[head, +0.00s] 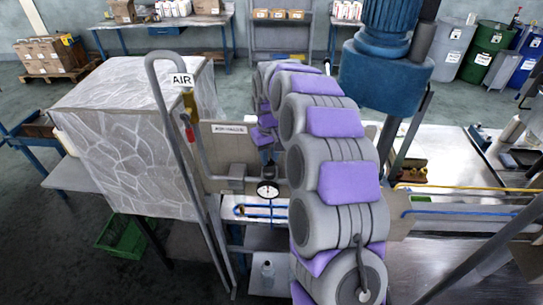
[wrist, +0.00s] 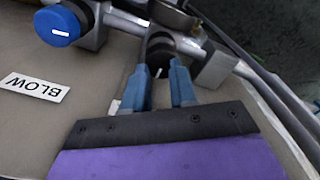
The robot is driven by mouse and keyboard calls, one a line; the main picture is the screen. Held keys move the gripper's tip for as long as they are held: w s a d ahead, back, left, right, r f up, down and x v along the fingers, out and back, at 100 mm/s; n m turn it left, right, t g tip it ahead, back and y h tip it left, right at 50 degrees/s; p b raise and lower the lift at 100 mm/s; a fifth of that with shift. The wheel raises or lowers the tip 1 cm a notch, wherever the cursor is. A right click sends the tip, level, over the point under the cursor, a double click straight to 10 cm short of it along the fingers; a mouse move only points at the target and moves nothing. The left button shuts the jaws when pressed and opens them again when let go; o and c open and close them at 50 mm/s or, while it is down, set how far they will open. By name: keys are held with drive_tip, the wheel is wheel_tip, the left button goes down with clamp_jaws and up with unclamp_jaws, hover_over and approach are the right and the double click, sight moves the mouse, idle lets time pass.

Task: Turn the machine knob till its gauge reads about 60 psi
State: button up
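The machine's round gauge (head: 267,190) has a white face and dark rim and sits left of my arm in the head view. Its needle is too small to read. In the wrist view, the black knob (wrist: 160,47) with a short white mark lies at the fingertips of my gripper (wrist: 161,66). The blue fingers stand apart on either side of the knob's near part. I cannot tell whether they press on it. In the head view, the gripper is hard to make out against the dark parts above the gauge.
A blue knob (wrist: 58,25) with a white mark sits at upper left in the wrist view, above a BLOW label (wrist: 35,87). A grey pipe with an AIR sign (head: 182,80) stands left of the gauge.

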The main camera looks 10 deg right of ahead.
sight(270, 164)
drive_tip(key=o, duration=0.3)
drive_tip(key=r, duration=0.3)
drive_tip(key=a+r, duration=0.1)
drive_tip(key=shift+s+r+b, duration=0.15)
drive_tip(key=shift+s+b, duration=0.1)
drive_tip(key=shift+b, duration=0.05)
drive_tip(key=shift+o, duration=0.2)
wheel_tip(270, 164, up, 13)
drive_tip(key=shift+d, duration=0.25)
